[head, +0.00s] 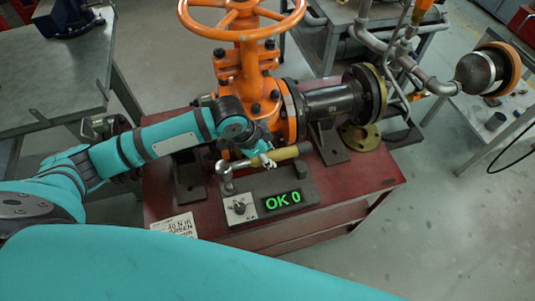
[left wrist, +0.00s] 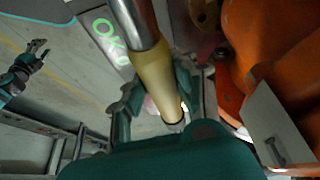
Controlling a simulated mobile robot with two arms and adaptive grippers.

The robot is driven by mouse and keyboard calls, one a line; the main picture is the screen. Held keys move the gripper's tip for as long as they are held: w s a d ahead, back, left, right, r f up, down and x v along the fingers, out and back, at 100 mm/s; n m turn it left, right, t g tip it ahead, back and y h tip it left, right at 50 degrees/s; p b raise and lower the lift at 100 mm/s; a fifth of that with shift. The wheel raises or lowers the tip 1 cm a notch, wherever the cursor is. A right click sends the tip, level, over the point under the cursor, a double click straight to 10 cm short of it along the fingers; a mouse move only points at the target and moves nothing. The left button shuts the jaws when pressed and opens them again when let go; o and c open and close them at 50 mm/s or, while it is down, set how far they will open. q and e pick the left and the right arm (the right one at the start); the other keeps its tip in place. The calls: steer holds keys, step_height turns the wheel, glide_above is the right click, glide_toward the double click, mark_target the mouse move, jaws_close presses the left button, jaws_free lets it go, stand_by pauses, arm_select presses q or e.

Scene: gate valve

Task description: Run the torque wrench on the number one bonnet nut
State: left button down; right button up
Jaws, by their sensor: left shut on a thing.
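The torque wrench (head: 290,153) has a yellow handle and a metal shaft and head. It lies roughly level across the front of the orange gate valve (head: 243,75), its head (head: 225,170) toward the left. My left gripper (head: 264,160) is shut on the wrench; in the left wrist view its fingers (left wrist: 157,95) sit around the yellow handle (left wrist: 155,75). Dark bolts and nuts show on the valve's bonnet and flange; I cannot read which is number one. A teal arm with a dark gripper (left wrist: 36,55), seemingly my right one, shows small in the left wrist view.
A box with a knob (head: 240,208) and a green "OK 0" display (head: 283,202) sits below the wrench on the red bench (head: 365,182). A handwritten card (head: 180,226) lies at its front left. The handwheel (head: 243,30) and black pipe (head: 330,101) crowd the area.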

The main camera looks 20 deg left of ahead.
arm_select(q)
steer(key=shift+r+p, duration=0.2)
steer(key=shift+p, duration=0.25)
step_height(320, 180, down, 2)
steer(key=shift+f+b, duration=0.1)
steer(key=shift+b, duration=0.5)
steer(key=shift+w+f, duration=0.1)
steer(key=shift+f, duration=0.5)
steer(key=shift+f+b, duration=0.8)
steer(key=shift+f, duration=0.65)
steer(key=shift+f+b, duration=0.3)
steer(key=shift+f, duration=0.4)
arm_select(e)
steer(key=shift+a+f, duration=0.25)
steer(key=shift+f, duration=0.3)
steer(key=shift+a+f, duration=0.2)
steer(key=shift+f, duration=0.35)
